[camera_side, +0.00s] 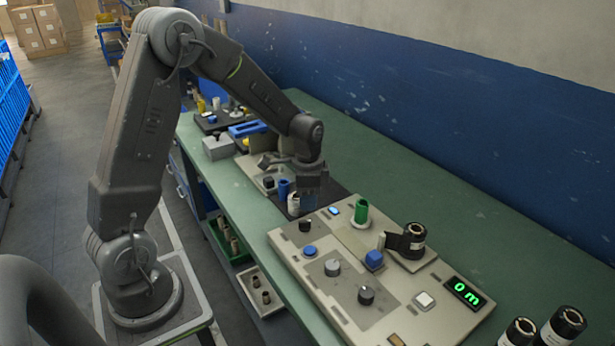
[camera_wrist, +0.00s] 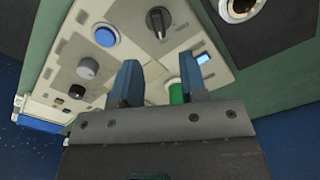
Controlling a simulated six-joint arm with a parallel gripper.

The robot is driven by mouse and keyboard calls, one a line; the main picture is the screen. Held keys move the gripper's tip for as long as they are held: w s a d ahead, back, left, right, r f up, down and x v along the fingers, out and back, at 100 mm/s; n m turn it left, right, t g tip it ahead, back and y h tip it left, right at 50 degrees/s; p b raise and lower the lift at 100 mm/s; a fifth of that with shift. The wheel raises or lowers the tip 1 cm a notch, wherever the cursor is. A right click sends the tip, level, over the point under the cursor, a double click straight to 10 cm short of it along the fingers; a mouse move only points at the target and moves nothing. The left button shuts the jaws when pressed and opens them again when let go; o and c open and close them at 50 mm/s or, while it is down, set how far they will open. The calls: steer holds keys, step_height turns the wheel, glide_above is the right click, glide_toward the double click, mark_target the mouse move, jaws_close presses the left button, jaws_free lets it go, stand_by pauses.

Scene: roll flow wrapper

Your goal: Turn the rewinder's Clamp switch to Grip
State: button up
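The rewinder panel (camera_side: 300,262) is a beige box with a green "0 m" display (camera_side: 464,292). It carries a near black knob (camera_side: 305,226), a blue round button (camera_side: 310,250), a grey knob (camera_side: 332,267) and a farther black knob (camera_side: 366,294). In the wrist view the near black knob (camera_wrist: 157,20), blue button (camera_wrist: 105,37) and grey knob (camera_wrist: 88,68) show beyond the fingers. Labels are unreadable, so I cannot tell which knob is Clamp. My gripper (camera_side: 311,200) is above the panel's far-left end. Its blue fingers (camera_wrist: 160,78) are apart with nothing held.
Blue (camera_side: 284,188) and white (camera_side: 293,204) cylinders stand close to my gripper. Black rolls (camera_side: 562,326) stand at the lower right.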

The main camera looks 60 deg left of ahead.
step_height(320, 180, up, 7)
steer(key=shift+f, duration=0.15)
steer(key=s+d+r+n+t, duration=0.2)
steer(key=s+d+r, duration=0.3)
steer(key=s, duration=0.4)
steer(key=s+d+r+n+t, duration=0.3)
steer(key=s+d+r, duration=0.3)
steer(key=s, duration=0.3)
steer(key=shift+s+d+r+n+t, duration=0.3)
steer(key=shift+s+n, duration=0.1)
steer(key=shift+n, duration=0.2)
